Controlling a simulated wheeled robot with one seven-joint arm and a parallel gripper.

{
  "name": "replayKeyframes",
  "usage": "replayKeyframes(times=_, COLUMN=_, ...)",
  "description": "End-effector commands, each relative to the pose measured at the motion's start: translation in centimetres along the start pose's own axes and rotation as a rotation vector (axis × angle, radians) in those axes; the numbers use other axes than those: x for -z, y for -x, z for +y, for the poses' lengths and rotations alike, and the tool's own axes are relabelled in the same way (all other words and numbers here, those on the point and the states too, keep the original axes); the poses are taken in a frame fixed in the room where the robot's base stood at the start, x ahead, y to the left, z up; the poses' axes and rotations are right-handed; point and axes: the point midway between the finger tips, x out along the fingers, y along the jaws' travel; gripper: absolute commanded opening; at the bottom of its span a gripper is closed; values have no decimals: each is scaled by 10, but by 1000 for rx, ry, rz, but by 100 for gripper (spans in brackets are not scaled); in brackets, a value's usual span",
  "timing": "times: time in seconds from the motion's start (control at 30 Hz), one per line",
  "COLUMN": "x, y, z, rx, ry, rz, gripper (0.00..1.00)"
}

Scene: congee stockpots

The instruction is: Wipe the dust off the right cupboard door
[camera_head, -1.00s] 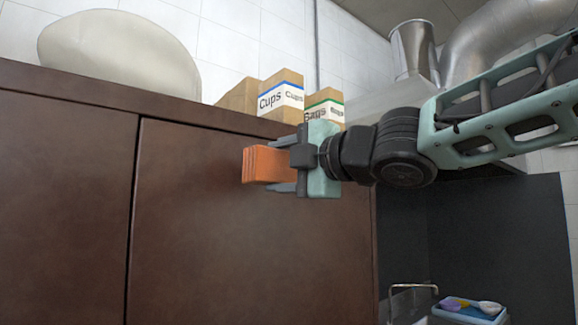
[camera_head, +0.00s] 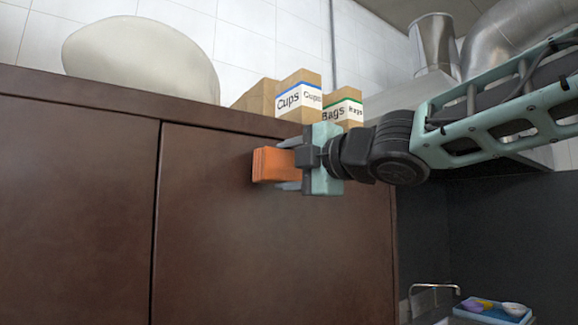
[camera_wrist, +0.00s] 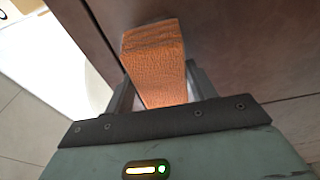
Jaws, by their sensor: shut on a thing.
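The right cupboard door (camera_head: 265,255) is brown and closed, with a dark seam along its left edge. A faint paler haze shows on its upper part, left of and below the orange block; I cannot tell clearly how much of it is dust. My gripper (camera_head: 286,164) is shut on an orange, sponge-like block (camera_head: 268,164), held in front of the door's upper part. The wrist view shows the block (camera_wrist: 153,60) gripped between the fingers, its far end close to the brown surface. I cannot tell whether it touches.
The left cupboard door (camera_head: 75,200) is closed. On the cupboard top stand a large pale rounded object (camera_head: 140,60), a Cups box (camera_head: 298,98) and a Bags box (camera_head: 342,108). A tap (camera_head: 435,288) and a blue tray (camera_head: 490,312) are low at right.

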Motion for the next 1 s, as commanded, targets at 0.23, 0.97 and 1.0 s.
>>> replayKeyframes(times=0.23, x=0, y=-2, z=0, rx=-1, ry=0, rz=0, gripper=38)
replayKeyframes(times=0.97, x=-2, y=-16, z=1, rx=-1, ry=0, rz=0, gripper=38)
replayKeyframes(times=1.0, x=-3, y=-17, z=0, rx=-1, ry=0, rz=0, gripper=38)
